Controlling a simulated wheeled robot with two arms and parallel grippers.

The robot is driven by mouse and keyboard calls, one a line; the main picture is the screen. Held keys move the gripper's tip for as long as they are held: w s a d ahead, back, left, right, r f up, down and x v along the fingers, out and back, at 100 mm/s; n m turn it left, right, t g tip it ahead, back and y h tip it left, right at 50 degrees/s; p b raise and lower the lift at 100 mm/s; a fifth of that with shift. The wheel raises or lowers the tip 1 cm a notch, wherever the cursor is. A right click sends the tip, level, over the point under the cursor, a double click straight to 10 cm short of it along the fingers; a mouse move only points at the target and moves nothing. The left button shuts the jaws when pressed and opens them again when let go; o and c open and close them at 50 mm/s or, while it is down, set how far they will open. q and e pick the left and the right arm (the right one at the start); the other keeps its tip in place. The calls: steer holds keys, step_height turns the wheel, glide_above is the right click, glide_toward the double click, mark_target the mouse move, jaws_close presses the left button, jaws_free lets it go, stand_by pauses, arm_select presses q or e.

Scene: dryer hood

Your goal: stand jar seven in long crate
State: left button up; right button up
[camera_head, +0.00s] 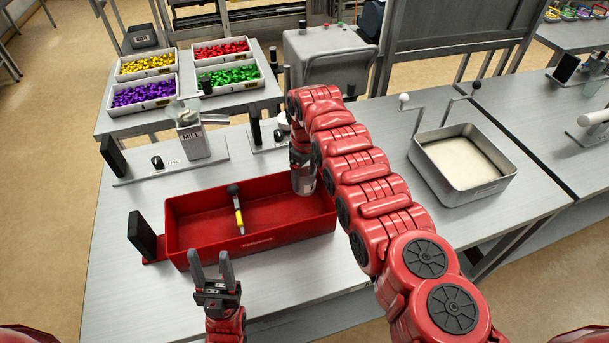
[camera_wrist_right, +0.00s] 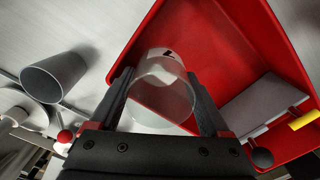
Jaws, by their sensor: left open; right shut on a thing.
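The long crate (camera_head: 185,262) is a red open box on the bench; its red wall (camera_wrist_right: 285,35) also shows in the right wrist view. My right gripper (camera_head: 301,165) is shut on a clear jar (camera_head: 304,181), which is upright at the crate's right end. In the right wrist view the clear jar (camera_wrist_right: 163,85) sits between both fingers of the right gripper (camera_wrist_right: 165,105), with a dark mark near its far rim. I cannot tell whether its base touches the crate floor. My left gripper (camera_head: 211,264) is open and empty in front of the crate.
A mill (camera_head: 192,138) and a grey machine (camera_head: 325,55) stand behind. A metal tray (camera_head: 460,165) is at right. Bins of coloured pieces (camera_head: 145,93) are at the back left. A grey cup (camera_wrist_right: 53,77) is beside the crate.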

steer(key=shift+a+f+b, duration=0.15)
steer(key=shift+f+b, duration=0.15)
steer(key=o, duration=1.2)
